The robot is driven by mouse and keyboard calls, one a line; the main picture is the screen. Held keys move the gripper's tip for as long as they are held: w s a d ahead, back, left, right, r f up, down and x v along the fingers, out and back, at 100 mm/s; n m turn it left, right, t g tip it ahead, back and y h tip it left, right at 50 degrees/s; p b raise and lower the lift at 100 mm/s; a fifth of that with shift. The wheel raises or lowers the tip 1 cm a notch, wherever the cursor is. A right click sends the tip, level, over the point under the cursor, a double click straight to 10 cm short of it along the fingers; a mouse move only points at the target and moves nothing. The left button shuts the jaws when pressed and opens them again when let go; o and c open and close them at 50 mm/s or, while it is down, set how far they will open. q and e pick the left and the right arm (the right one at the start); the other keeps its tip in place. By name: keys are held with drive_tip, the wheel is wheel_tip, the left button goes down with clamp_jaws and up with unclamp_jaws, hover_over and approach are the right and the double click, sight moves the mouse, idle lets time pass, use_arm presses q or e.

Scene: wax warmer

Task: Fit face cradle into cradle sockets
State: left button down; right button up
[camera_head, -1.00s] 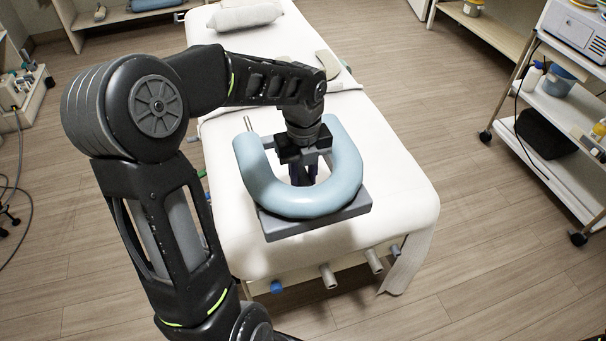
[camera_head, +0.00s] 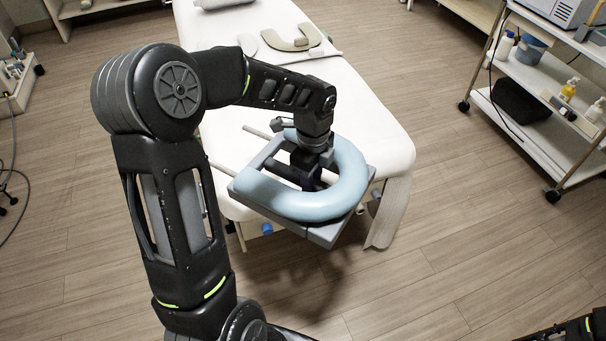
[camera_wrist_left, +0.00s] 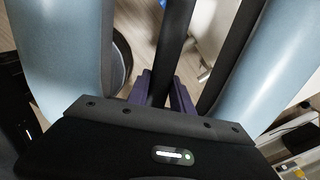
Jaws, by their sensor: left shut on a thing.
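The face cradle is a light blue U-shaped cushion (camera_head: 310,204) on a grey base, with two pale rods (camera_head: 258,132) pointing to the upper left. It is held above the near end of the white table (camera_head: 372,128), overhanging its edge. My left gripper (camera_head: 311,184) reaches down inside the U. In the left wrist view its purple fingers (camera_wrist_left: 163,92) are shut on a dark bar of the cradle, with blue cushion (camera_wrist_left: 55,60) on both sides. The cradle largely hides the cradle sockets at the table's end; a blue-capped fitting (camera_head: 267,229) shows below it.
A beige curved pad (camera_head: 292,38) and a white pillow lie farther up the table. A grey cloth strip (camera_head: 390,212) hangs at the near right corner. A trolley (camera_head: 540,125) with bottles stands at the right. The floor in front of the table is clear.

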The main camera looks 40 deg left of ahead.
use_arm(q)
drive_tip(key=w+d+f+n+b, duration=0.1)
drive_tip(key=d+f+n+b, duration=0.1)
drive_tip(key=d+f+n, duration=0.4)
drive_tip(key=w+d+f+n+b, duration=0.1)
drive_tip(key=d+f+n+b, duration=0.2)
drive_tip(key=d+f+n, duration=0.3)
wheel_tip(320, 180, down, 5)
drive_tip(key=n, duration=0.5)
drive_tip(key=shift+w, duration=0.4)
